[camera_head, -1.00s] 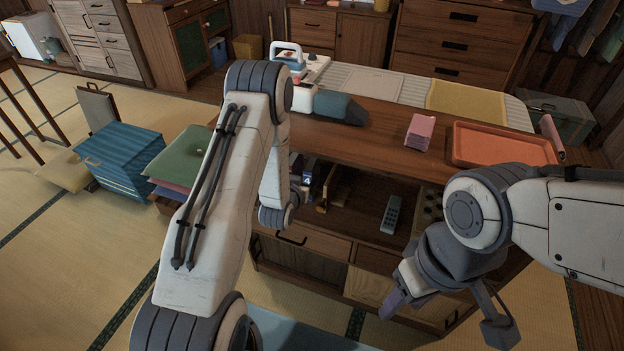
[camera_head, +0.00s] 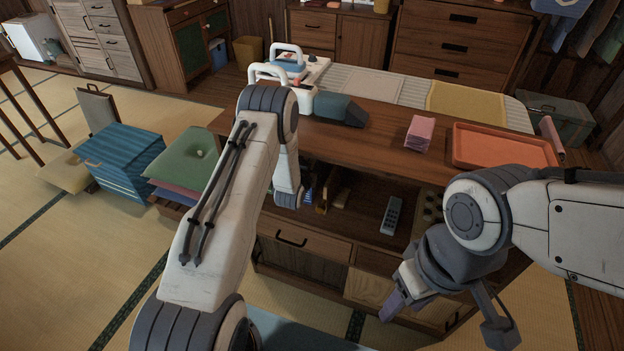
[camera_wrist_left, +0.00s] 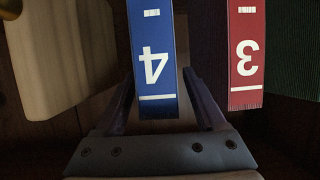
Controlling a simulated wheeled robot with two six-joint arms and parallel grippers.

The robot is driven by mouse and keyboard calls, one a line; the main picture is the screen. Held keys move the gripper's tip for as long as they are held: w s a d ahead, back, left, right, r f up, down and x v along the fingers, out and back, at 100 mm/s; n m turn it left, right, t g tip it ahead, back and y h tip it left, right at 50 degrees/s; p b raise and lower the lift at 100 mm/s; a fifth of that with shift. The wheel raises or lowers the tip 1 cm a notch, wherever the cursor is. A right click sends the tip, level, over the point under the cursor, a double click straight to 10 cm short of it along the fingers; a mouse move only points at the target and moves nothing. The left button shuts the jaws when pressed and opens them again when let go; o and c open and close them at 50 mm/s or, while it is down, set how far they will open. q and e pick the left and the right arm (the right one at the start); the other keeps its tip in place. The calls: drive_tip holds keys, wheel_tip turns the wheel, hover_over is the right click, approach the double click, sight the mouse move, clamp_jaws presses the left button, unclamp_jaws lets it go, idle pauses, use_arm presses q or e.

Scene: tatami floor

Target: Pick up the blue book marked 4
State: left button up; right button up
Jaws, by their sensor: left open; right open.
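The blue book marked 4 (camera_wrist_left: 155,60) stands in the middle of the left wrist view, its white number upside down there. My left gripper (camera_wrist_left: 160,82) is open, with one finger on each side of the lower part of the blue spine. I cannot tell whether the fingers touch it. In the head view my left arm reaches into the cabinet's open shelf, and the arm hides the gripper and most of the book. My right gripper (camera_head: 447,318) is open and empty in front of the cabinet.
A red book marked 3 (camera_wrist_left: 246,55) stands right of the blue one, with a gap between them. A pale wooden piece (camera_wrist_left: 60,50) is at the left. A remote (camera_head: 391,215) lies on the shelf. The cabinet top (camera_head: 375,155) hangs over the shelf.

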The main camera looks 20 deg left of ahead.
use_arm(q)
clamp_jaws()
idle(1.4)
